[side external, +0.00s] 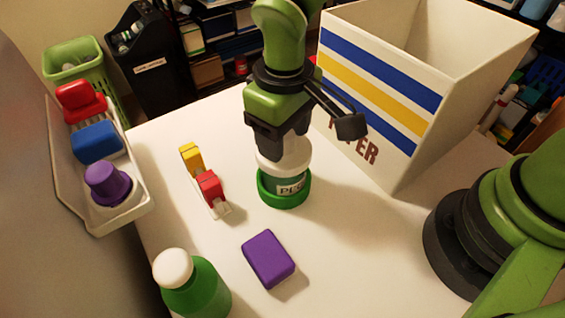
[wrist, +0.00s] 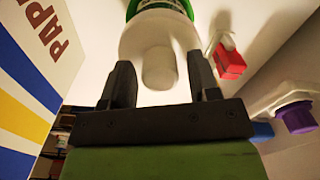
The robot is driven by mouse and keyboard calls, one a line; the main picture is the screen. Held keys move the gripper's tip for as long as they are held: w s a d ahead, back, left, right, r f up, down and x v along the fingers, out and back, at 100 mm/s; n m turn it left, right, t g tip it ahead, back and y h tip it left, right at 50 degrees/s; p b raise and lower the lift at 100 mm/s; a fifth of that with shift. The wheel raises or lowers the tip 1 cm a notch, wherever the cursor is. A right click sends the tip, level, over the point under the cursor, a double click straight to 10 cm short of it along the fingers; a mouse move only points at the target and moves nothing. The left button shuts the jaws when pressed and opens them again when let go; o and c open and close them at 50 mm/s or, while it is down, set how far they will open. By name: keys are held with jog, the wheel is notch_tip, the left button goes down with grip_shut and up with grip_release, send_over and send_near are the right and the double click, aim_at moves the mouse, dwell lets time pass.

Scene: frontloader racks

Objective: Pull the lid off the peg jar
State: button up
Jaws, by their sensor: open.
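The peg jar (side external: 284,192) stands upright on the white table, with a green base and a label whose letters are partly readable. Its white lid (side external: 290,162) sits on top and also shows in the wrist view (wrist: 143,38), with a round knob (wrist: 158,68) standing up from it. My gripper (side external: 279,150) points down over the lid. In the wrist view its two dark fingers (wrist: 159,75) are apart, one on each side of the knob, with a visible gap on both sides. The side view hides the knob behind the gripper.
A striped paper bin (side external: 390,100) stands close on the right. A purple block (side external: 268,259) and green bottle (side external: 196,288) are in front. A white tray (side external: 137,212) holds coloured items at far left.

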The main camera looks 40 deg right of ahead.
jog(key=shift+c, duration=0.2)
grip_shut()
jog(key=shift+r, duration=0.95)
jog(key=shift+r, duration=2)
